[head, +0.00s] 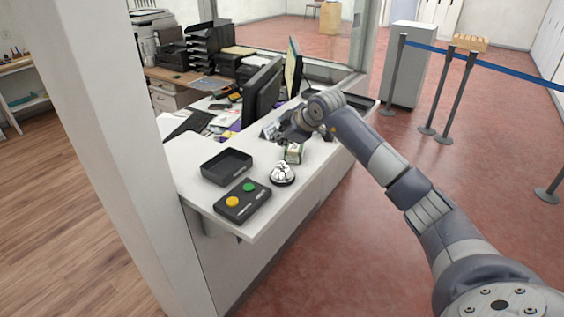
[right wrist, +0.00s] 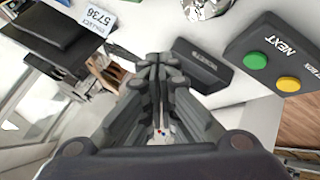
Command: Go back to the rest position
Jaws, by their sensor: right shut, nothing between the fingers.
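My right arm reaches in from the lower right in the head view. A black tray (head: 226,167) and a dark button box (head: 240,203) with green and yellow buttons stand on the counter. A silver bell (head: 283,174) is beside them. My left gripper is not in view.
Two monitors (head: 263,90) and office gear stand behind the counter. A light pillar (head: 110,140) is at left. Barrier posts (head: 456,98) with a blue belt and a grey cabinet (head: 409,62) stand on the right. The red floor in front of the counter is clear.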

